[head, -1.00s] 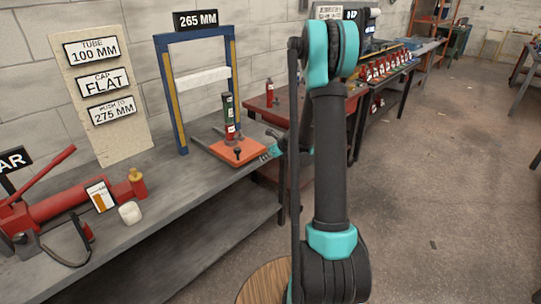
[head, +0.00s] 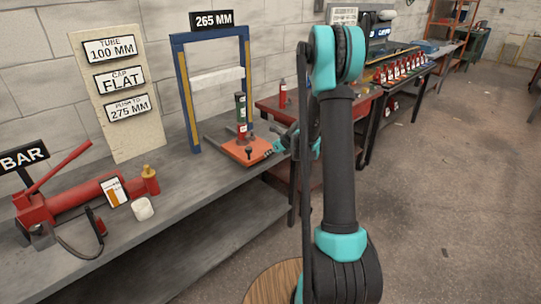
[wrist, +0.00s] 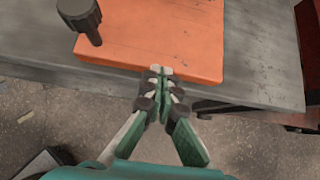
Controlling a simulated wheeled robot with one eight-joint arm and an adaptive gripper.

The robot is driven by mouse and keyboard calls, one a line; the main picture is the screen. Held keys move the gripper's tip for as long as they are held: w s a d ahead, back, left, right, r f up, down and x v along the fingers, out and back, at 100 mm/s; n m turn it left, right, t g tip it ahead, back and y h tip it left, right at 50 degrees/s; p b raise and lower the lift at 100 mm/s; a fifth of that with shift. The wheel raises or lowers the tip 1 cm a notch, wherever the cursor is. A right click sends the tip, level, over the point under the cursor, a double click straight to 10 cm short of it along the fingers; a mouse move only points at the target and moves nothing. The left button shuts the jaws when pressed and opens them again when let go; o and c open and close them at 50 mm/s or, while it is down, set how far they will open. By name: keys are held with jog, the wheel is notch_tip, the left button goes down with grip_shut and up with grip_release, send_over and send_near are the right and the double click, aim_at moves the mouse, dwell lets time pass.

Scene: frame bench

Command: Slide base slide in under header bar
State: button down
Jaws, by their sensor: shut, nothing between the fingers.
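The header bar is a white crossbar (head: 216,78) in the blue frame; the plate lies low, in front of and partly between the posts. My gripper (wrist: 161,72) is shut and empty, its tips at the plate's front edge, seemingly touching it. In the head view my gripper (head: 277,148) is small and partly hidden by my arm.
A sign board (head: 110,85) leans on the wall. A red table (head: 275,105) stands beyond the frame. The floor at right is open.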

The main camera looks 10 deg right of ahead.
aim_at(246, 140)
jog(key=w+a, duration=0.3)
jog(key=w, duration=0.1)
jog(key=w+a, duration=0.3)
jog(key=w, duration=0.2)
jog(key=w+a, duration=0.3)
jog(key=w, duration=0.1)
jog(key=shift+w+a, duration=0.25)
jog(key=shift+a, duration=0.15)
